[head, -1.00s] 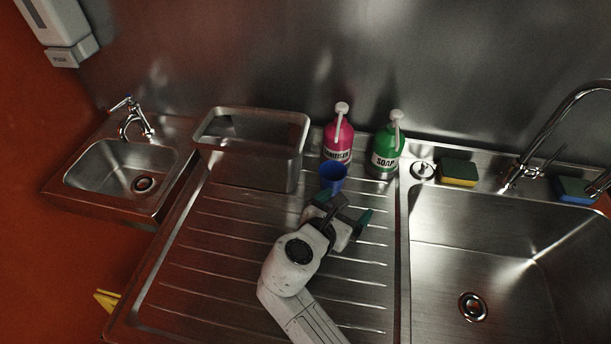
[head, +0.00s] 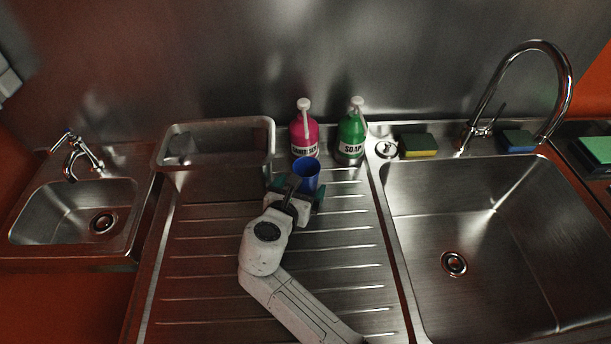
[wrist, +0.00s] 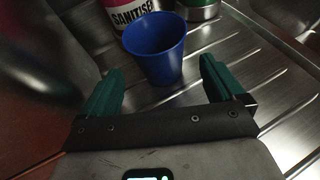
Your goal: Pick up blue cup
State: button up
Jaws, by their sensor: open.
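The blue cup (head: 307,174) stands upright on the ribbed steel drainboard (head: 205,300), in front of the pink sanitiser bottle. In the wrist view the blue cup (wrist: 156,48) is just ahead of my gripper (wrist: 157,82), roughly centred between the two green fingers. My gripper is open and empty. In the head view my gripper (head: 297,190) is close to the near side of the cup and hides part of its lower edge. I cannot tell from the head view whether the fingers touch it.
A pink sanitiser bottle (head: 304,134) and a green soap bottle (head: 351,134) stand just behind the cup. A steel bin (head: 217,183) stands to the left. A large sink (head: 480,220) is to the right, with sponges (head: 417,145) on its back ledge.

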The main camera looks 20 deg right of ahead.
aim_at(310, 164)
jog(key=x, duration=0.5)
jog(key=shift+d+r, duration=0.1)
jog(key=shift+r, duration=0.15)
jog(key=shift+c, duration=0.2)
jog(key=c, duration=1.1)
jog(key=shift+r, duration=0.2)
jog(key=shift+r, duration=0.2)
notch_tip(310, 164, up, 2)
jog(key=shift+w+r, duration=0.1)
jog(key=s+r, duration=0.3)
jog(key=s, duration=0.1)
jog(key=s+r, duration=0.3)
jog(key=s, duration=0.2)
jog(key=s+d+r, duration=0.1)
jog(key=s+r, duration=0.3)
jog(key=s, duration=0.1)
jog(key=shift+s, duration=0.1)
